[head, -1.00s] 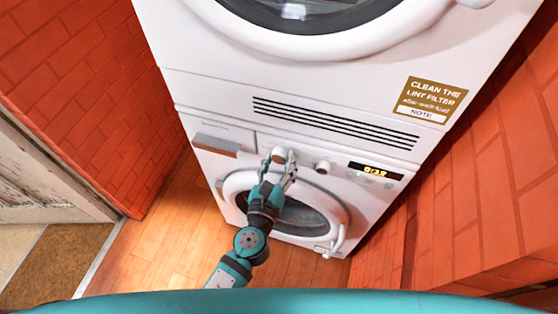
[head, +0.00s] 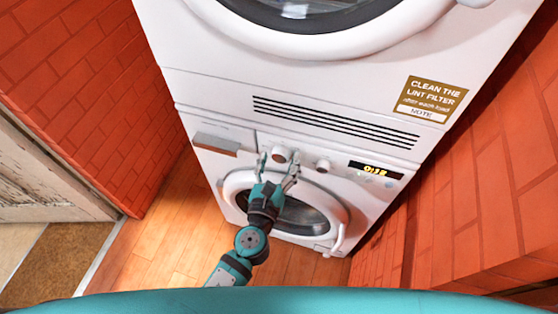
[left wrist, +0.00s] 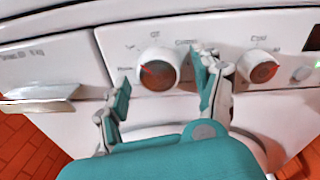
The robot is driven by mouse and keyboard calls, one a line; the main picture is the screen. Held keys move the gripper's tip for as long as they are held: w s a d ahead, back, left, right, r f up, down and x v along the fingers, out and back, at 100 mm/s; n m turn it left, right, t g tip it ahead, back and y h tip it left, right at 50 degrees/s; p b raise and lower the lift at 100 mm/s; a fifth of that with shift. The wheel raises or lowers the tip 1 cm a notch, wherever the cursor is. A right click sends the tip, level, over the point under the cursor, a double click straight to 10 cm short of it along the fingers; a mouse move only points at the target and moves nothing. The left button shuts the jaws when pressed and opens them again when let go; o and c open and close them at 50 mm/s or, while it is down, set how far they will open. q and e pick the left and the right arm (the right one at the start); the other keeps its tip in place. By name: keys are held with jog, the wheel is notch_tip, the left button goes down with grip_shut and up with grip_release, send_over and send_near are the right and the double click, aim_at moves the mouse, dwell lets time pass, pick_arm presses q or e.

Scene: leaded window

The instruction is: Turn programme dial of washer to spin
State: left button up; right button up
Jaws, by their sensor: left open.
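The washer (head: 205,158) is the lower white machine. Its larger left dial (head: 279,155), apparently the programme dial, is a round white knob on the panel. In the left wrist view this dial (left wrist: 157,70) shows a reddish face with a red mark pointing up and left; the surrounding labels are too blurred to read surely. My left gripper (head: 277,168) is open at the dial, one finger on each side. In the left wrist view the fingers (left wrist: 164,88) stand apart from the knob, with visible gaps. My right gripper is not in view.
A smaller dial (head: 323,166) sits to the right, then a lit display (head: 375,170). A drawer (head: 216,143) is at the panel's left. The round door (head: 340,213) is below. A second machine (head: 330,70) is stacked above. Brick walls stand on both sides.

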pick_arm(q)
jog(key=shift+s, duration=0.1)
jog(key=v, duration=1.2)
jog(key=shift+d, duration=0.1)
